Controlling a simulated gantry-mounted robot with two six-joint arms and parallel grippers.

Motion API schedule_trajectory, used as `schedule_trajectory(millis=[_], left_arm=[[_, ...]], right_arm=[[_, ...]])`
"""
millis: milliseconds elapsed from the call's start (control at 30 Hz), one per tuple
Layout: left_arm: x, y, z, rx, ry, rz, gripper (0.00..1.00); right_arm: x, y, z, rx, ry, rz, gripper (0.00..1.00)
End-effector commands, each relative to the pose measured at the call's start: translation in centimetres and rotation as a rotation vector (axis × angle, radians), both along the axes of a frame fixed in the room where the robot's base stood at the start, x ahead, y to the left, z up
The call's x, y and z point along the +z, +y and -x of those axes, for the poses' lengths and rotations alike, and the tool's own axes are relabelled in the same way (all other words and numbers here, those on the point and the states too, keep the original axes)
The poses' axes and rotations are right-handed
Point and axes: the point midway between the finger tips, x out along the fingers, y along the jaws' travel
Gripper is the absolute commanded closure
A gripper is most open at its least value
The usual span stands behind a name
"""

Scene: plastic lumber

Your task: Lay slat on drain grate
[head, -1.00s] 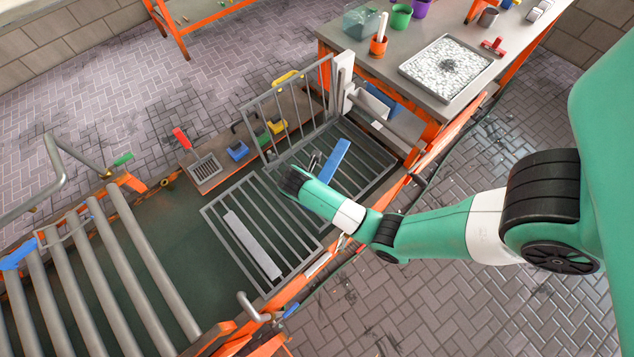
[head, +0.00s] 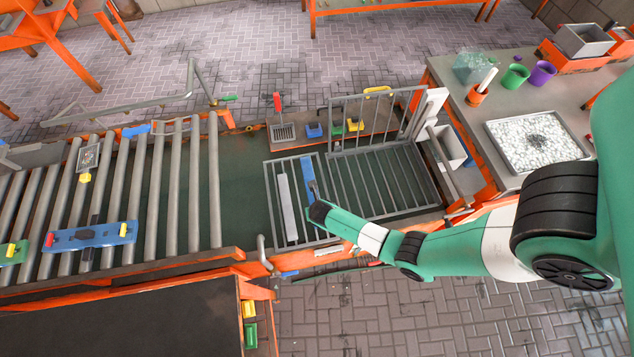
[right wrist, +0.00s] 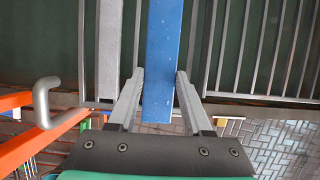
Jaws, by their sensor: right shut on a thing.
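The blue slat (head: 307,172) is over the left section of the drain grate (head: 268,185), to the right of a pale grey slat (head: 289,207) lying on it. My right gripper (head: 314,190) is shut on the blue slat near its near end. The right wrist view shows the blue slat (right wrist: 164,50) between the fingers (right wrist: 160,76), roughly parallel to the grey slat (right wrist: 109,45) and the grate bars (right wrist: 255,50). Whether the blue slat touches the grate, I cannot tell. My left gripper is not in view.
A raised barred gate (head: 375,118) stands behind the bare right grate section (head: 390,180). A roller conveyor (head: 160,190) lies to the left. A bent grey handle (head: 263,250) rises at the near left edge. A workbench (head: 550,90) with a pebble tray (head: 535,140) is at right.

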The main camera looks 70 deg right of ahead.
Motion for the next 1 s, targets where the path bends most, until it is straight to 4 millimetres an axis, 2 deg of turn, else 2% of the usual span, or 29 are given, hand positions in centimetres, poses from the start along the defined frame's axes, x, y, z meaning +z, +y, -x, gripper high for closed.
schedule_trajectory(millis=[33,400,600,767,1000], left_arm=[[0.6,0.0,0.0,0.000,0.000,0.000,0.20],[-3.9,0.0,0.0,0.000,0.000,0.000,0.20],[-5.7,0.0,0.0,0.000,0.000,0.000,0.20],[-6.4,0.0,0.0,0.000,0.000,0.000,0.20],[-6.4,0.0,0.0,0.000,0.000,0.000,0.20]], right_arm=[[0.4,0.0,0.0,0.001,0.000,0.001,1.00],[-5.1,0.0,-0.1,0.000,-0.002,0.001,1.00],[-7.5,0.0,0.0,-0.001,-0.002,0.000,1.00],[-8.4,0.0,0.0,0.000,-0.002,0.001,1.00],[-8.5,0.0,0.0,0.000,-0.002,0.001,1.00]])
